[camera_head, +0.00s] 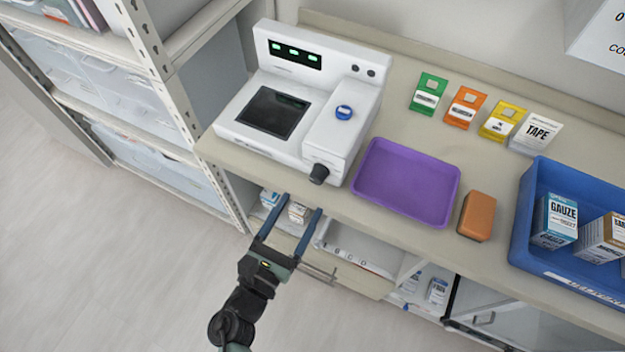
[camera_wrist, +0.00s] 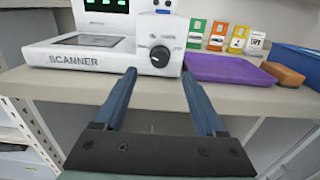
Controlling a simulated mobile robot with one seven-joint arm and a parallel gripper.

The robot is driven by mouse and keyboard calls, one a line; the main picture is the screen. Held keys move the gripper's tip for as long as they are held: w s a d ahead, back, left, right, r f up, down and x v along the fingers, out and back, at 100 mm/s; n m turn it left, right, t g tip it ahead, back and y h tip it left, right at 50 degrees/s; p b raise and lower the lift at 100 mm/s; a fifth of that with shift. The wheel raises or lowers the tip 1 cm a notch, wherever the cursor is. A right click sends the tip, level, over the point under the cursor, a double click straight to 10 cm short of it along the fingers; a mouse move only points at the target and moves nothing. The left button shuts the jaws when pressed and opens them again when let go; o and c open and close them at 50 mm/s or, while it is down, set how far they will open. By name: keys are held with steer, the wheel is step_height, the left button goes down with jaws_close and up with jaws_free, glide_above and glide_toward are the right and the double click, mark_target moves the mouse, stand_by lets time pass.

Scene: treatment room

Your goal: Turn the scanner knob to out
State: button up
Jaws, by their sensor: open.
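The white scanner (camera_head: 308,134) stands on the counter at the left, with a dark glass plate and a panel of green lights. Its black knob (camera_head: 318,174) sits on the front face at the lower right. In the wrist view the knob (camera_wrist: 160,56) shows a pale pointer mark, with small labels around it too blurred to read. My gripper (camera_head: 291,212) is open and empty, in front of the counter and below the knob in the picture. In the wrist view its two blue fingers (camera_wrist: 160,84) point toward the scanner, apart from the knob.
A purple tray (camera_head: 408,219) and a brown block (camera_head: 477,216) lie right of the scanner. Coloured packets (camera_head: 466,107) stand behind. A blue bin (camera_head: 522,232) with boxes is at the right. Shelving (camera_head: 167,92) stands at the left. The floor (camera_head: 110,260) is clear.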

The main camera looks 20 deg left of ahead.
mark_target(315, 181)
steer(key=w, duration=0.6)
steer(key=shift+w+d, duration=0.1)
steer(key=shift+w, duration=0.15)
jaws_close()
